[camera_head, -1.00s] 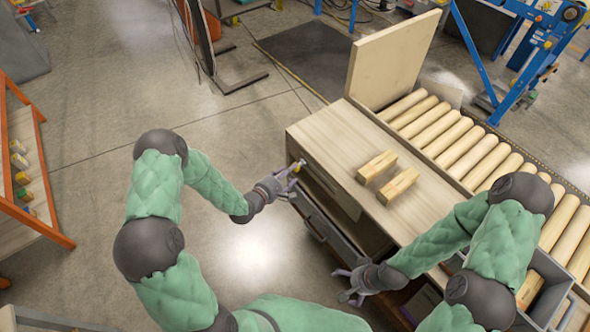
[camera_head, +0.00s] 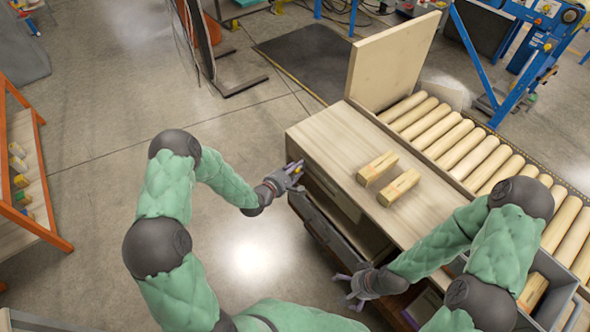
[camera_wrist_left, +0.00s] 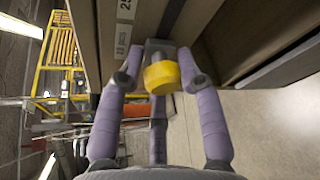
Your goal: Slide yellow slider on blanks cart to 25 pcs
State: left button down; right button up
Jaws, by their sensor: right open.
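The yellow slider (camera_wrist_left: 162,77) sits at the cart's side in the left wrist view, beside a pale label strip (camera_wrist_left: 124,30) with printed marks; one seems to read 25. My left gripper (camera_head: 291,169) is at the cart's near corner. In the left wrist view its purple fingers (camera_wrist_left: 160,62) flank the slider closely on both sides; whether they press on it is unclear. My right gripper (camera_head: 352,288) is open and empty near the cart's lower front.
Two wooden blocks (camera_head: 377,166) (camera_head: 398,187) lie on the cart top. A roller conveyor (camera_head: 466,154) runs behind it, and an upright board (camera_head: 393,62) stands at its far end. An orange-framed rack (camera_head: 40,170) is at left. The floor between is clear.

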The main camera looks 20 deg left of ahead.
pick_arm(q)
jog(key=s+d, duration=0.2)
jog(key=s+d+f+p, duration=0.1)
jog(key=d, duration=0.1)
jog(key=shift+s, duration=0.35)
jog(key=c, duration=1)
grip_release()
jog(key=shift+o, duration=0.5)
jog(key=shift+w, duration=0.1)
jog(key=shift+w+r, duration=0.1)
jog(key=shift+r, duration=0.1)
jog(key=shift+a, duration=0.1)
jog(key=shift+s+a+r, duration=0.15)
jog(key=shift+s, duration=0.15)
jog(key=v, duration=1.1)
jog(key=shift+s, duration=0.15)
